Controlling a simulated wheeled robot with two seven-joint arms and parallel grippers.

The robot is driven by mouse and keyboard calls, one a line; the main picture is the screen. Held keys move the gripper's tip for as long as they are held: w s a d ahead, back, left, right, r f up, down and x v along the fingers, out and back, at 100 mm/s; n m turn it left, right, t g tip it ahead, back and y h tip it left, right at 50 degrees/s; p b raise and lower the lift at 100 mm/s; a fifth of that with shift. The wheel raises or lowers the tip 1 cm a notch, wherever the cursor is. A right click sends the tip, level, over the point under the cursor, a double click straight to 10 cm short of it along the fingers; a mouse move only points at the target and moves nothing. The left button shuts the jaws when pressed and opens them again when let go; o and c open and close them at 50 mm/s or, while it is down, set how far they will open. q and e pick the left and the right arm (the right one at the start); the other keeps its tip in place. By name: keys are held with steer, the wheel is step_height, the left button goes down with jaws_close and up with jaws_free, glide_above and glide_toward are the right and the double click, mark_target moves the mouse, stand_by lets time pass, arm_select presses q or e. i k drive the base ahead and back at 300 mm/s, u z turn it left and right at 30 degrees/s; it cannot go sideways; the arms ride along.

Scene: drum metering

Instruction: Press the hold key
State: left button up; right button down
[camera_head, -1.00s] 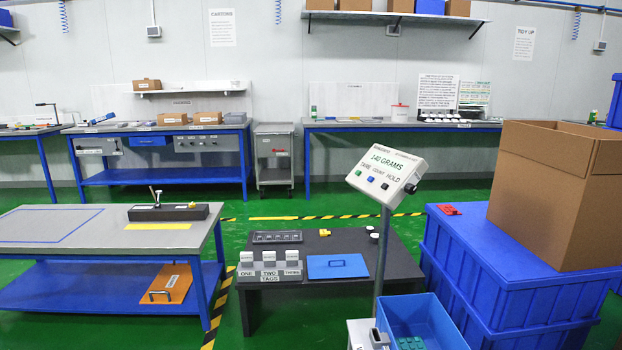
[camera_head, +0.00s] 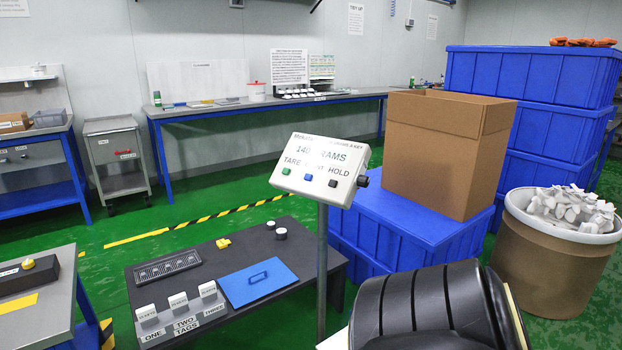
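The hold key is the small black key (camera_head: 333,183) under the word HOLD on the white meter head (camera_head: 320,168). A blue key (camera_head: 308,178) and a green key (camera_head: 286,171) sit to its left on the same tilted face. The meter head stands on a grey post (camera_head: 322,270) left of the cardboard box. Its display text ends in RAMS, and part of it is hard to read. A dark round knob shows at its right edge. Neither my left gripper nor my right gripper shows, so nothing recognisable as a gripper touches the hold key.
A large black ribbed shape (camera_head: 430,305) fills the lower middle; I cannot tell what it is. Behind the meter are a cardboard box (camera_head: 430,160) and blue crates (camera_head: 530,75). A low dark table (camera_head: 215,250) holds tags and a blue plate (camera_head: 258,283). A filled bin (camera_head: 550,260) stands right.

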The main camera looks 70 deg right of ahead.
mark_target(332, 184)
steer(key=z, duration=0.85)
steer(key=i, duration=0.95)
steer(key=z, duration=1.05)
